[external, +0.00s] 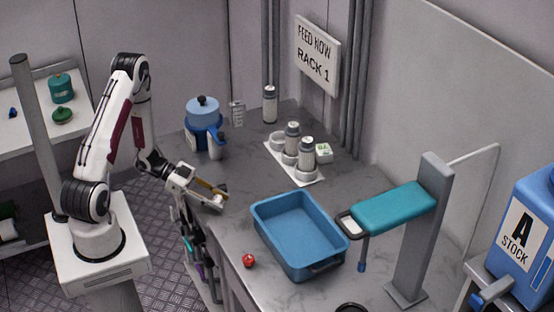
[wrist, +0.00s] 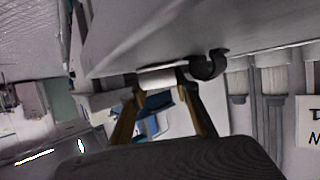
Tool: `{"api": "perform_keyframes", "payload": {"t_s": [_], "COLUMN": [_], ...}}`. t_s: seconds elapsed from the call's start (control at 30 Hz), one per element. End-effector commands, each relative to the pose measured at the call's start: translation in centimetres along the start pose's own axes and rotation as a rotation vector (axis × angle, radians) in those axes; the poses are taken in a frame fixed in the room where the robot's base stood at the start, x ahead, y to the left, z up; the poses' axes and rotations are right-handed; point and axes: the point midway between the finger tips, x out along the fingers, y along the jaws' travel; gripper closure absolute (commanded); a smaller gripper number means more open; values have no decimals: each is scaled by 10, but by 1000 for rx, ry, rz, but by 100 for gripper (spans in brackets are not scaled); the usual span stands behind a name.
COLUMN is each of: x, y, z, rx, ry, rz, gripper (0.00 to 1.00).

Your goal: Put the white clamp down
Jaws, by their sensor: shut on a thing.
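My gripper (external: 217,193) is at the left edge of the grey counter in the external view, low over or beside the edge. Its brown fingers also show in the wrist view (wrist: 158,84), shut on the white clamp (wrist: 155,79). The clamp appears as a pale bar across the fingertips, with a dark curved hook at its right end. It lies close to a large grey surface; I cannot tell whether they touch. In the external view the clamp is small and mostly lost against the fingers.
A blue tray (external: 262,232) stands right of my gripper, with a red berry (external: 249,260) near its left side. A blue-lidded pot (external: 203,127) stands behind. Several canisters stand on a white rack (external: 308,180). A teal-topped stand (external: 395,208) is at right. Counter between pot and tray is clear.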

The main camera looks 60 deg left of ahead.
Motion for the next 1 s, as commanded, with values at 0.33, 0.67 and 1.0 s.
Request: {"api": "perform_keyframes", "payload": {"t_s": [0.33,0.67,1.0], "x": [1,0,-22], "y": [0,0,-1], "z": [2,0,-1], "rx": [-1,0,-2], "ry": [0,0,1], "rz": [0,0,-3], "gripper": [53,53,53]}}
